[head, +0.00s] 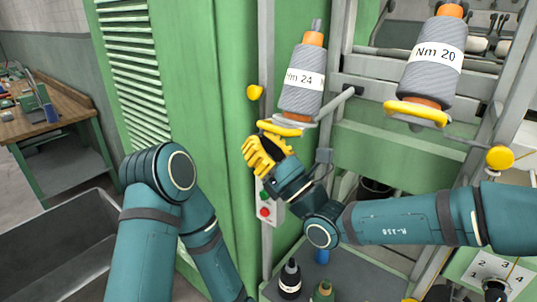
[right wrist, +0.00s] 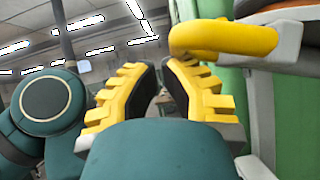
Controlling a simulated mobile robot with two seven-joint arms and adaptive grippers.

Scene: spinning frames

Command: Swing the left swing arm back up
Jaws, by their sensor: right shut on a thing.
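The left swing arm carries a grey yarn bobbin labelled Nm 24 (head: 302,80), which leans slightly on an orange core. The arm's yellow handle (head: 280,129) is below the bobbin, and in the right wrist view this rounded yellow handle (right wrist: 225,38) shows at the upper right, at the fingertips. My right gripper (head: 264,152) is just under the handle, with yellow fingers shut on it; the exact contact is partly hidden. The fingers also show in the right wrist view (right wrist: 165,75) with a narrow gap between them. My left arm is at the left; its gripper is out of view.
A second bobbin labelled Nm 20 (head: 435,58) stands at the right above another yellow handle (head: 417,113). Yellow knobs (head: 255,92) (head: 500,157) sit on the frame. A red-button box (head: 266,212) is below my right gripper. Bottles (head: 290,280) stand on a lower shelf.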

